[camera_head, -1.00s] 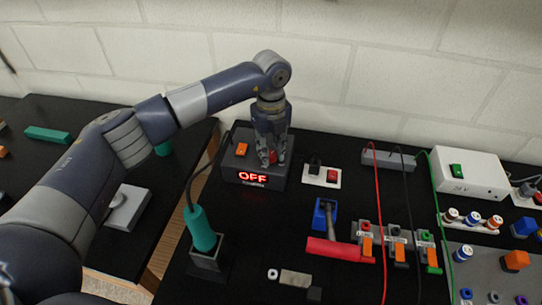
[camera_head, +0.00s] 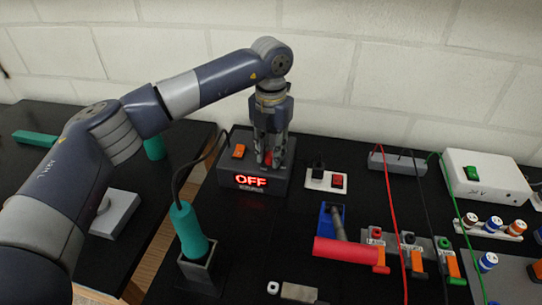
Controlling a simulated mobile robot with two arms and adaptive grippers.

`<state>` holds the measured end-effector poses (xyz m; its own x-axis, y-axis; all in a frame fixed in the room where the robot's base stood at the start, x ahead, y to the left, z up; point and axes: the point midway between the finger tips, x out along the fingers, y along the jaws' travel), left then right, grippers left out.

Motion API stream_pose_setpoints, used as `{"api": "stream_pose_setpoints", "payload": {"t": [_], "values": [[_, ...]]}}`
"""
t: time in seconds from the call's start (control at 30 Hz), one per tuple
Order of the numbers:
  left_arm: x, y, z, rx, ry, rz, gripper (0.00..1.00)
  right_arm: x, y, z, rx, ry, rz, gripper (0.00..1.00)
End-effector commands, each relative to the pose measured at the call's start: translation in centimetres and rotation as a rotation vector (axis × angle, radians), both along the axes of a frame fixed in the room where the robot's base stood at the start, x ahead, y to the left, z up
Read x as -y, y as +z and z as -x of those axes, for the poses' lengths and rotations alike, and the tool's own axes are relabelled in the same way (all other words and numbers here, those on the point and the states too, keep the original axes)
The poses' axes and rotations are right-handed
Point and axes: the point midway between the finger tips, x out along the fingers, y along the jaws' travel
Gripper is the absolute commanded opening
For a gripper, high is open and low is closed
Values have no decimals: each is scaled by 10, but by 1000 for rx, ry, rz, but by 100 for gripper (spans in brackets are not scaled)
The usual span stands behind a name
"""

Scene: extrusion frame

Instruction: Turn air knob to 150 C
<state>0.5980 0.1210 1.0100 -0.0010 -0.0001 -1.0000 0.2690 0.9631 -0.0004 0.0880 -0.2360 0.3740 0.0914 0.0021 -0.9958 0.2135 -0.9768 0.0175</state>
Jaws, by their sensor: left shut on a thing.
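A dark station box (camera_head: 228,180) stands on the black table near the back wall. Its front display (camera_head: 250,181) reads OFF in red. An orange switch (camera_head: 238,151) sits on its top left. A red knob (camera_head: 268,156) on its top is partly hidden between the fingers of my left gripper (camera_head: 269,160), which points down and is shut on it. My right gripper is not in view.
A teal-handled tool (camera_head: 188,230) stands in a holder in front of the box, its cable running to the box. A power strip with a red switch (camera_head: 337,181) lies to the right.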

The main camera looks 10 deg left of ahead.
Motion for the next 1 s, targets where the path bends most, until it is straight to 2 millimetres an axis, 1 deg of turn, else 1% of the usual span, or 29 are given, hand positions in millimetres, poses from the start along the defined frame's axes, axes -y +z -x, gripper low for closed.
{"api": "stream_pose_setpoints", "payload": {"t": [0.03, 0.2, 0.5, 0.7, 1.0], "values": [[0, 0, -1, 5, -37, 1, 1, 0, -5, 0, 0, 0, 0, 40], [0, 0, -1, 4, -162, 1, 1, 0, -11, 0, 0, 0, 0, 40], [0, 1, -1, 4, -304, 0, 1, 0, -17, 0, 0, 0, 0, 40], [0, 2, -1, 4, -340, 0, 1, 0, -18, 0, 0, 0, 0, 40], [0, 2, -1, 4, -347, 0, 1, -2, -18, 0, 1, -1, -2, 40]]}}
